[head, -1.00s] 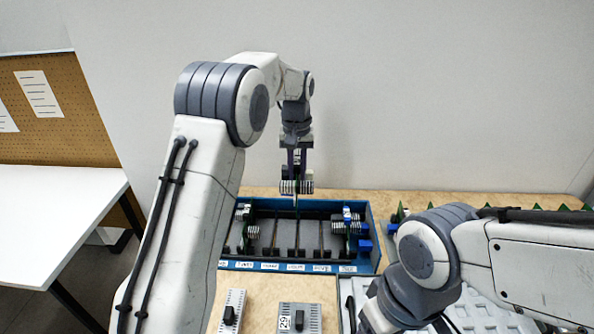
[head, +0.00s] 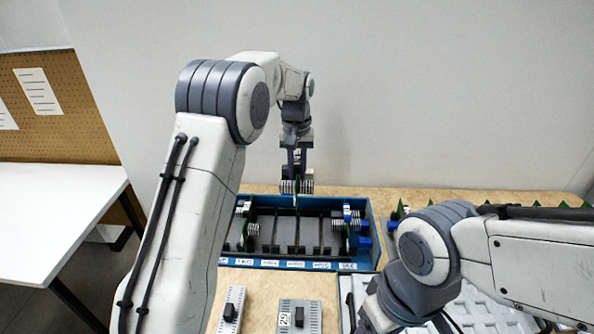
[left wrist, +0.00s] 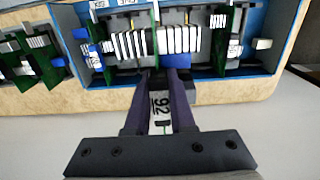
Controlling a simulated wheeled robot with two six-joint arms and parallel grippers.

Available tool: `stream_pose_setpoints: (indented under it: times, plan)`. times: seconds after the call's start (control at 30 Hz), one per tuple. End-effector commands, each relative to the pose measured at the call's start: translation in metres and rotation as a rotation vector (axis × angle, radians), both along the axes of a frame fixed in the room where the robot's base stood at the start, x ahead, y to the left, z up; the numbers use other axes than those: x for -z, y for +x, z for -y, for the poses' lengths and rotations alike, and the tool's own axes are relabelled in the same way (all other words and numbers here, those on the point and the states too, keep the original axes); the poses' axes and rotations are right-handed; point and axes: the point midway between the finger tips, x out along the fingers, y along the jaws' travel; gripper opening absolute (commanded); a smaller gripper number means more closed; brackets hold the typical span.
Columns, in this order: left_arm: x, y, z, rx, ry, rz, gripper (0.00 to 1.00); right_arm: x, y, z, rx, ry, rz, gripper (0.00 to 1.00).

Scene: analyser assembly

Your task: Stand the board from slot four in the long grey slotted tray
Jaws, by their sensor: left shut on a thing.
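My left gripper (head: 297,168) is shut on a board (head: 296,187) over the back part of the blue slotted bin (head: 372,222). The board hangs upright, with a thin green edge and pale finned blocks. In the left wrist view, the left gripper (left wrist: 158,80) grips the white numbered end of the board (left wrist: 161,104). Whether the board's lower edge is clear of the bin is hard to tell. The long grey slotted tray (head: 484,214) lies at the back right, with several green board tips showing. My right arm partly hides it; my right gripper does not show.
Other boards stand in the bin at its left (head: 243,232) and right (head: 350,228); its middle lanes look empty. Small grey modules (head: 300,316) lie in front of it. A pale tray (head: 480,310) is at lower right, under my right arm. A white table (head: 60,215) stands left.

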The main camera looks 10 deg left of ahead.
Motion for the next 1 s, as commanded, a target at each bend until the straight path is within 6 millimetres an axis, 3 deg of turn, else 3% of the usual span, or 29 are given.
stream_pose_setpoints:
  times: [1.0]
  plan:
    - [0.016,0.000,0.000,0.000,0.000,0.001,0.00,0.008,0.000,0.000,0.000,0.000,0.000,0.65]
